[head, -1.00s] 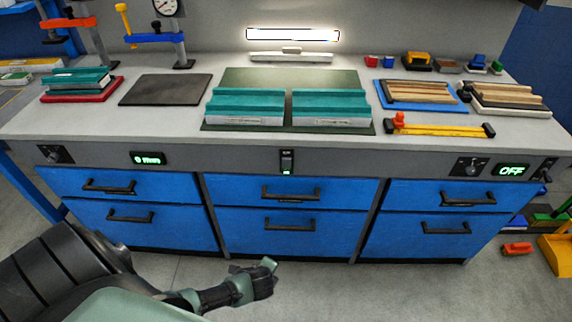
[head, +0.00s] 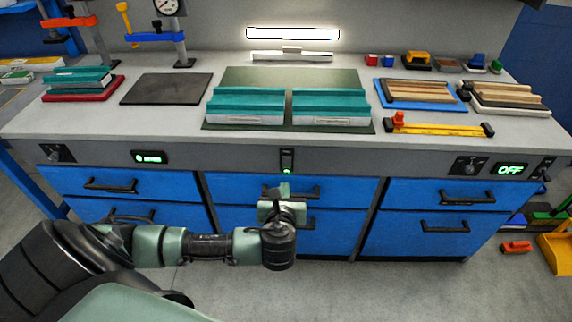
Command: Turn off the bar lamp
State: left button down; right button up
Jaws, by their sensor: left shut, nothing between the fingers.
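The bar lamp (head: 293,33) is a long white bar on the back wall above the bench, and it glows brightly. A small black switch panel (head: 287,160) sits in the middle of the bench's grey front band, with a green light low on it. My left gripper (head: 284,190) is shut and empty, just below and in front of this switch panel, before the top middle drawer. I cannot tell whether it touches anything. My right gripper is not in view.
Blue drawers with black handles (head: 444,197) run below the band. A knob (head: 469,166) and an OFF display (head: 509,169) are at the right, another display (head: 149,157) at the left. Teal-topped panels (head: 245,102) lie on the bench (head: 90,128).

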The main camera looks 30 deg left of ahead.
pick_arm(q)
send_near(287, 159)
notch_tip(287, 159, down, 4)
jog(key=w+a, duration=0.1)
jog(key=w, duration=0.1)
jog(key=shift+w+a+r, duration=0.2)
jog(key=shift+w+a, duration=0.15)
jog(key=shift+w, duration=0.15)
jog(key=shift+w+a+r, duration=0.2)
jog(key=shift+w+a, duration=0.2)
jog(key=shift+w, duration=0.15)
jog(key=shift+w+a, duration=0.3)
jog(key=shift+w, duration=0.2)
jog(key=p, duration=0.1)
jog(key=r+p, duration=0.1)
jog(key=p, duration=0.1)
jog(key=shift+w+a+r+g, duration=0.15)
jog(key=shift+w+a+g, duration=0.1)
jog(key=shift+g, duration=0.15)
jog(key=shift+d+f+b, duration=0.1)
jog(key=shift+f+b, duration=0.4)
jog(key=shift+f, duration=0.05)
jog(key=shift+r, duration=0.1)
jog(key=shift+r+p, duration=0.75)
jog(key=shift+p, duration=0.3)
